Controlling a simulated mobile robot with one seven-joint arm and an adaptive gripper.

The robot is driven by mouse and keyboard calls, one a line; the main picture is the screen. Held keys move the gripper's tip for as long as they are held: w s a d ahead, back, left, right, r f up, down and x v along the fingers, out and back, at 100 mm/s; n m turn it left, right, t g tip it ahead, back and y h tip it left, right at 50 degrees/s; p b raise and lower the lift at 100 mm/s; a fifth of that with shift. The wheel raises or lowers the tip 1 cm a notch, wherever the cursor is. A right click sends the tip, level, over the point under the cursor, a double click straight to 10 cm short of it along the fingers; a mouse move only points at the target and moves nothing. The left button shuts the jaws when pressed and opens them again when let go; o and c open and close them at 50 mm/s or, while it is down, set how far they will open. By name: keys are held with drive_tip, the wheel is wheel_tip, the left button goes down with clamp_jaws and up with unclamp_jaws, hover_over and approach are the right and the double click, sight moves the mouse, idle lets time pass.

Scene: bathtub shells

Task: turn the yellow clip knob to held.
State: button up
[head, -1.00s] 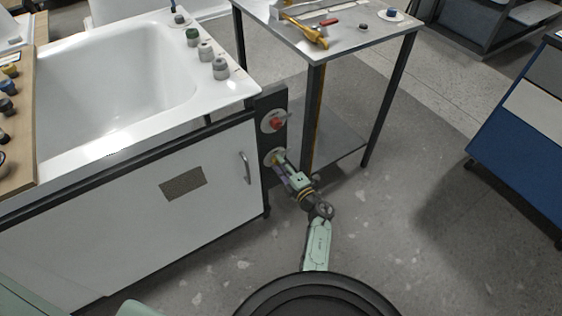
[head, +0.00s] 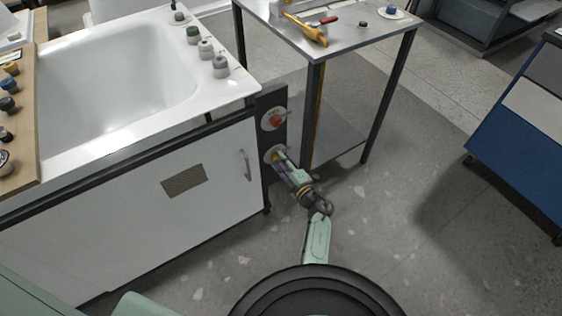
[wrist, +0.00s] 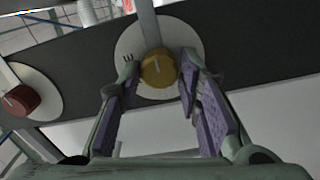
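The yellow clip knob (wrist: 158,68) sits on a round white dial plate (wrist: 141,84) on a dark panel. In the head view my gripper (head: 279,159) is at the lower dial and mostly covers the knob.
A red knob (head: 275,120) on its own white plate is above the yellow one in the head view. The white tub cabinet (head: 120,210) with a handle (head: 245,164) stands left of the panel. A metal table (head: 340,35) with tools stands just right.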

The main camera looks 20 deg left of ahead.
drive_tip(key=o, duration=0.3)
drive_tip(key=shift+o, duration=0.2)
drive_tip(key=v, duration=1.2)
